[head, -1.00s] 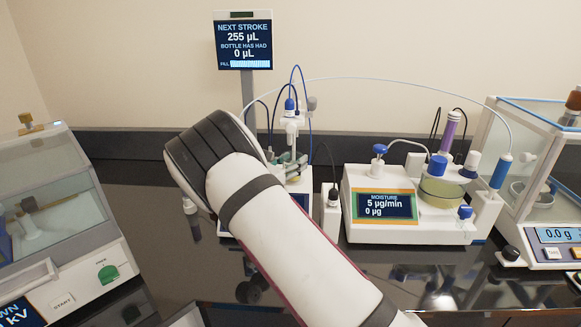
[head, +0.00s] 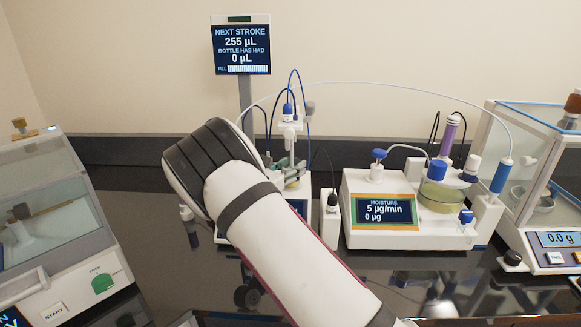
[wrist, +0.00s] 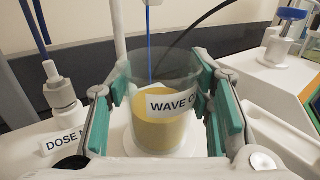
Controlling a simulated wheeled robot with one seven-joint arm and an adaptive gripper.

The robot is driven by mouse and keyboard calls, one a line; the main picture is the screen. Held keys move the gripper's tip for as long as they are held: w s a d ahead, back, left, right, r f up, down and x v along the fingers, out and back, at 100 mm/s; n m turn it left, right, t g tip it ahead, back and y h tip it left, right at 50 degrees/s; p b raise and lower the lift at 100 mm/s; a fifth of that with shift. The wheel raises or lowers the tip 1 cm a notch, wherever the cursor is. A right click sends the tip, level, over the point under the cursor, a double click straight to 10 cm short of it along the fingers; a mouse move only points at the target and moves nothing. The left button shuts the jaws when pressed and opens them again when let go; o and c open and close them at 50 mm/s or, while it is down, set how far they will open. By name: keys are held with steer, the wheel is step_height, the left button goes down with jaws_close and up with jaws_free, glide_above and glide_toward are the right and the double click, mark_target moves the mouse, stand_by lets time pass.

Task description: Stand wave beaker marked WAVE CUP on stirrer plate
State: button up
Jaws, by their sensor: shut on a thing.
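The wave beaker (wrist: 158,133) is a clear cup of yellow liquid with a partly visible label, WAVE C, in the wrist view. It looks upright. My gripper (wrist: 166,88) has its green pads on both sides of it and is shut on it. A white round surface, seemingly the stirrer plate (wrist: 122,147), shows under and around the beaker's base. I cannot tell whether the base touches it. In the head view my arm hides most of the gripper, the beaker and the plate; the white stand unit's screen (head: 296,206) shows partly beside the arm.
A blue-tipped probe (head: 288,108) and thin tubes hang above the stand. A DOSE label (wrist: 65,141) and white fitting (wrist: 60,90) are close on the left. The moisture unit (head: 405,220) stands right, the balance (head: 556,240) farther right, a glass-lidded tester (head: 60,220) left.

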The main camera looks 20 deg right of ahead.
steer(key=shift+f, duration=0.3)
steer(key=o, duration=1.7)
steer(key=shift+a, duration=0.1)
steer(key=v, duration=1.2)
